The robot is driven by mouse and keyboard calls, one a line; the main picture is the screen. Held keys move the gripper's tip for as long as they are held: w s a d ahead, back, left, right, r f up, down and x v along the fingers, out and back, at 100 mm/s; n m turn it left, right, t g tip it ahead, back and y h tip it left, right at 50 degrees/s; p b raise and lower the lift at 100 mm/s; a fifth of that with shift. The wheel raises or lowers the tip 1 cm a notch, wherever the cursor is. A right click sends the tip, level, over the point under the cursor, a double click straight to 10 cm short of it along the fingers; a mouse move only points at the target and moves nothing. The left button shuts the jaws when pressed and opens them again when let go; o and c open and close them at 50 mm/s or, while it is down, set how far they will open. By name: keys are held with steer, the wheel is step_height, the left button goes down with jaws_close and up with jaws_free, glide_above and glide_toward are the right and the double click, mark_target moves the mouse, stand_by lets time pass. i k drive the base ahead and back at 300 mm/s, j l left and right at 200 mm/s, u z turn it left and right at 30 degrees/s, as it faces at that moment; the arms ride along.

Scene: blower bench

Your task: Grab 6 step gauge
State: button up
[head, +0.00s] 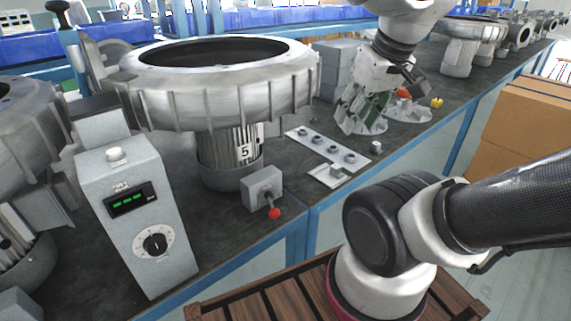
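My gripper (362,118) hangs down over the back right of the bench, below the white wrist. Its fingers overlap green and silver parts, so I cannot tell their opening or whether they touch anything. A small stepped metal piece on a pale flat plate (325,178) lies at the bench's front edge, left of and nearer than my gripper. It may be the step gauge, but no number is readable on it. Behind it lies a light strip (327,147) with several round studs.
A large blower housing (215,95) on a motor marked 5 stands to the left. A control box (140,215) and a red-knobbed switch box (263,188) are near the front edge. A pale tray (418,114) with orange and yellow pieces lies right. Cardboard boxes (520,130) stand beyond the aisle.

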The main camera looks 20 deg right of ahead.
mark_target(376, 148)
steer(key=i+l+z, duration=0.15)
steer(key=l+z, duration=0.2)
steer(key=z, duration=0.15)
steer(key=i+l+z, duration=0.15)
steer(key=z, duration=0.3)
steer(key=i+l, duration=0.05)
steer(key=l, duration=0.1)
